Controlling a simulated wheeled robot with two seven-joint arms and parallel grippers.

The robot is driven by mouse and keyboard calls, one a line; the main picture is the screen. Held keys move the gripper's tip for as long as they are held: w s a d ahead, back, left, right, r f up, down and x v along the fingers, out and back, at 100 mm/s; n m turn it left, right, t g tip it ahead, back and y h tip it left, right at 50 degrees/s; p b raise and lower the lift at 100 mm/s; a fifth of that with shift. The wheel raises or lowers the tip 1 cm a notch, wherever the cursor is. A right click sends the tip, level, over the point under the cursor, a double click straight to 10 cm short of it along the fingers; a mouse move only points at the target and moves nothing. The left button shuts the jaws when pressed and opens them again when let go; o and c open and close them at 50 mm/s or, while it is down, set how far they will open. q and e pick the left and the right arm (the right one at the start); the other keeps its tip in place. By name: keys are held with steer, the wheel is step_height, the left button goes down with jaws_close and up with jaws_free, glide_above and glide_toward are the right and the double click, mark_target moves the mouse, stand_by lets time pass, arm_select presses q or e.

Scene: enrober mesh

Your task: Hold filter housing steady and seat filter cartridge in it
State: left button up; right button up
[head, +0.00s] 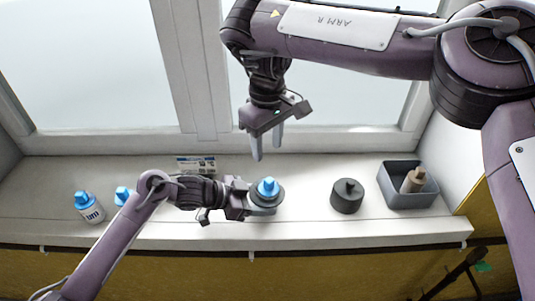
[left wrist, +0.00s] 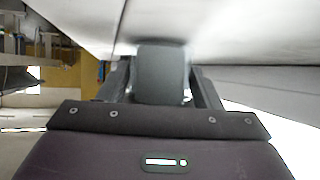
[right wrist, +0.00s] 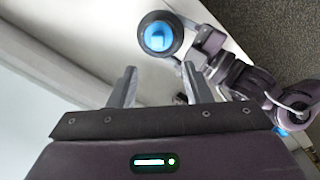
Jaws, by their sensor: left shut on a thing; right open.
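The filter housing (head: 266,206), a dark grey cylinder, stands on the pale sill. My left gripper (head: 250,203) is shut on its side; in the left wrist view its grey wall (left wrist: 163,75) fills the gap between the fingers. A blue filter cartridge (head: 268,186) is in the housing, with its blue top and knob showing. In the right wrist view this blue top (right wrist: 158,36) sits inside the dark ring of the rim. How deep it sits I cannot tell. My right gripper (head: 267,147) is open and empty, above and behind the housing.
Two other blue-topped cartridges (head: 88,207) (head: 122,195) stand at the left. A dark grey lid with a knob (head: 347,197) lies right of the housing. A grey bin (head: 412,200) holds a brownish cartridge (head: 413,180). A printed card (head: 196,165) is by the window.

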steer(key=shift+r, duration=1.05)
arm_select(q)
steer(key=o, duration=0.8)
